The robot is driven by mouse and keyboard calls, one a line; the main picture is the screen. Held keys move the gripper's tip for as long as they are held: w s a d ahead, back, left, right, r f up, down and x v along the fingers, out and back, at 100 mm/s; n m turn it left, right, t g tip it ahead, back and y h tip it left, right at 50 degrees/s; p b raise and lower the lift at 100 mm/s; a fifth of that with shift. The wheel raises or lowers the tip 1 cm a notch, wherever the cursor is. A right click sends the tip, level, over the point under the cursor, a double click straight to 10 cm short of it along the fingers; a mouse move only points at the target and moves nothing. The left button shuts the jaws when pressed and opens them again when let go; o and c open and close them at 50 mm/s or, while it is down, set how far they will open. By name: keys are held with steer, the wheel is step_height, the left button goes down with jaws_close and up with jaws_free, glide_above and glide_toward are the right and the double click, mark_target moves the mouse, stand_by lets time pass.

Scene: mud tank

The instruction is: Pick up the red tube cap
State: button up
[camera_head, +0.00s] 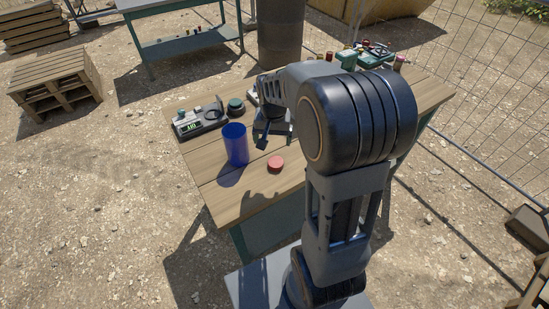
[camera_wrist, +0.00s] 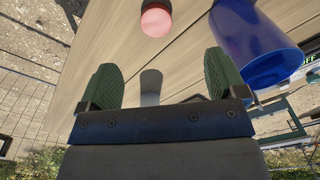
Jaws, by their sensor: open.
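The red tube cap (camera_head: 275,164) is a small round disc lying on the wooden table (camera_head: 215,190), near its front edge. In the wrist view the red cap (camera_wrist: 156,20) shows at the top, beyond my fingertips and roughly between them. My gripper (camera_head: 267,136) is above the table, behind the cap in the head view, and apart from it. In the wrist view the two green fingers of my gripper (camera_wrist: 161,80) stand wide apart with nothing between them.
A blue cylinder (camera_head: 235,145) stands left of the cap; it looms close beside the right finger in the wrist view (camera_wrist: 250,42). A device with a green display (camera_head: 199,121) and a dark round object (camera_head: 236,106) sit further back. Several small items stand at the table's far right.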

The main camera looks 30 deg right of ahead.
step_height(320, 180, down, 3)
steer(key=w+d+m, duration=0.1)
steer(key=w+d, duration=0.1)
steer(key=p, duration=0.1)
glide_above(276, 162)
steer(key=shift+g, duration=0.3)
step_height(276, 162, down, 6)
steer(key=shift+a+f, duration=0.15)
steer(key=shift+f+p, duration=0.9)
steer(key=shift+f, duration=2.2)
steer(key=shift+c, duration=0.4)
steer(key=c, duration=0.9)
